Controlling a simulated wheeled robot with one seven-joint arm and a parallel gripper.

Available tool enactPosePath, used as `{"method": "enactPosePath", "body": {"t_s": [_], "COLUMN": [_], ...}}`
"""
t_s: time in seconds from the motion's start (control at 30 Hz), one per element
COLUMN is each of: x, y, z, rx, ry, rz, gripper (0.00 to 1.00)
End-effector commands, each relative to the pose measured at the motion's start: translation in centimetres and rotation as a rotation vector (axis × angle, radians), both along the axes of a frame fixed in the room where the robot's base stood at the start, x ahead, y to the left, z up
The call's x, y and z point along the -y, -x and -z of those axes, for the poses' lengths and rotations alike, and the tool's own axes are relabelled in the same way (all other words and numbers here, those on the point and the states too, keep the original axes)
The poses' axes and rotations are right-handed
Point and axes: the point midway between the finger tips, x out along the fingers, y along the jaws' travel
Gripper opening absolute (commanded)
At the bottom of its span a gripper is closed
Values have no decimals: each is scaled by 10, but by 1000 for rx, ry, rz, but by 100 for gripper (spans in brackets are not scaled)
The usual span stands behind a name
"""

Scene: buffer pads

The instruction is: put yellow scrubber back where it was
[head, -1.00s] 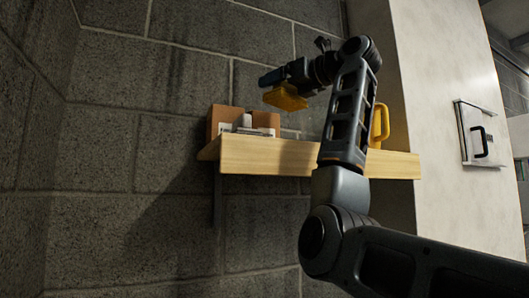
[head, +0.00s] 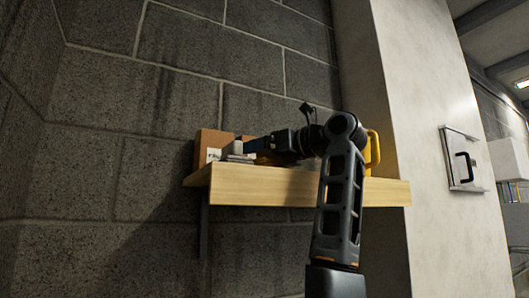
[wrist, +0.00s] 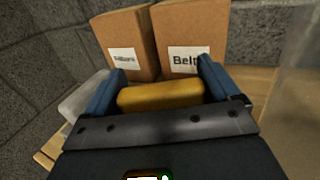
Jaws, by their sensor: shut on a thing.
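My gripper (head: 254,146) is shut on the yellow scrubber, low over the wooden shelf (head: 290,187). In the wrist view the yellow scrubber (wrist: 160,95) lies between the two blue fingers, in front of two brown boxes. In the head view only a little of the scrubber shows beside the gripper, and its underside is hidden. I cannot tell whether it touches the shelf.
The left brown box (wrist: 126,42) and the box labelled "Belt" (wrist: 191,30) stand close behind the scrubber. A whitish object (head: 236,148) stands left of the gripper. A yellow handled object (head: 373,150) stands at the shelf's right, beside a pale pillar (head: 405,120).

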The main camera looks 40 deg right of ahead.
Motion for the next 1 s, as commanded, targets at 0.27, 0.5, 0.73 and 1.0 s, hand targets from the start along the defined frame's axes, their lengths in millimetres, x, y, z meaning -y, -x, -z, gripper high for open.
{"method": "enactPosePath", "body": {"t_s": [0.27, 0.5, 0.73, 1.0], "x": [0, 0, 0, 2], "y": [1, 0, 0, 15], "z": [5, 8, 8, 7], "rx": [2, 1, 1, 4], "ry": [1, 1, 0, 0], "rz": [1, 0, 0, 2], "gripper": [49, 93, 100, 100]}}
